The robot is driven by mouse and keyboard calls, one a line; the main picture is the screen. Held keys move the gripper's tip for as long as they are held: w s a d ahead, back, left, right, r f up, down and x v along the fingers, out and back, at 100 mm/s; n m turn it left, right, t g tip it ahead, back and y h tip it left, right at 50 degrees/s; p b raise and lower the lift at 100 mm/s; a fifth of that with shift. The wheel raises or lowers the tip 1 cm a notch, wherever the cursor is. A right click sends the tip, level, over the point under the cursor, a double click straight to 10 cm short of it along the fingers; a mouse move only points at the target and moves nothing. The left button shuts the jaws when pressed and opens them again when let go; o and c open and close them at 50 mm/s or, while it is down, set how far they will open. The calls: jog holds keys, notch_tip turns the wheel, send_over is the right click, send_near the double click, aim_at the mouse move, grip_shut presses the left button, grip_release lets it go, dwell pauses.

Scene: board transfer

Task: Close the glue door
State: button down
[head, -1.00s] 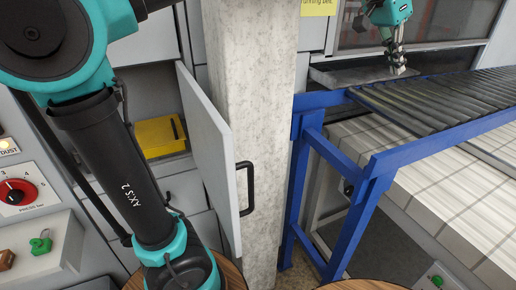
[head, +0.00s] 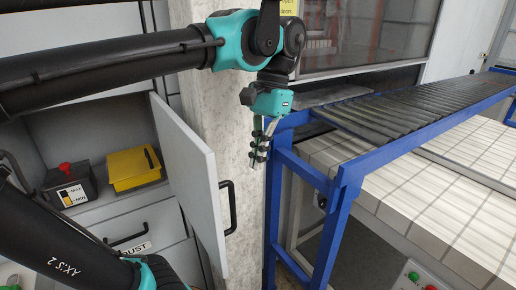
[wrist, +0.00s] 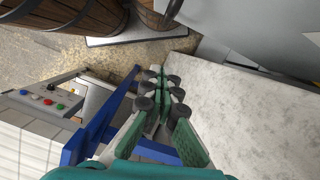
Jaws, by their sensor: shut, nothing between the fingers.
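The glue door (head: 190,175) is a light grey panel standing open, hinged at the cabinet on its left, with a black bar handle (head: 229,208) on its outer face. The open compartment behind it holds a yellow box (head: 133,168) and a dark container with a red knob (head: 69,184). My gripper (head: 256,163) is shut and empty, pointing down in front of the concrete pillar, to the right of the door and above its handle, apart from both. In the wrist view my gripper (wrist: 160,90) shows shut fingers; the handle is not clearly visible there.
The concrete pillar (head: 208,85) stands right behind the door. A blue-framed roller conveyor (head: 340,185) is close on the gripper's right. Wooden barrels (wrist: 90,25) and a control box with coloured buttons (wrist: 45,100) show in the wrist view.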

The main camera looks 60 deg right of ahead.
jog(key=w+a+f, duration=0.1)
jog(key=a+f, duration=0.4)
jog(key=shift+w+f, duration=0.15)
jog(key=shift+w, duration=0.15)
jog(key=shift+a, duration=0.1)
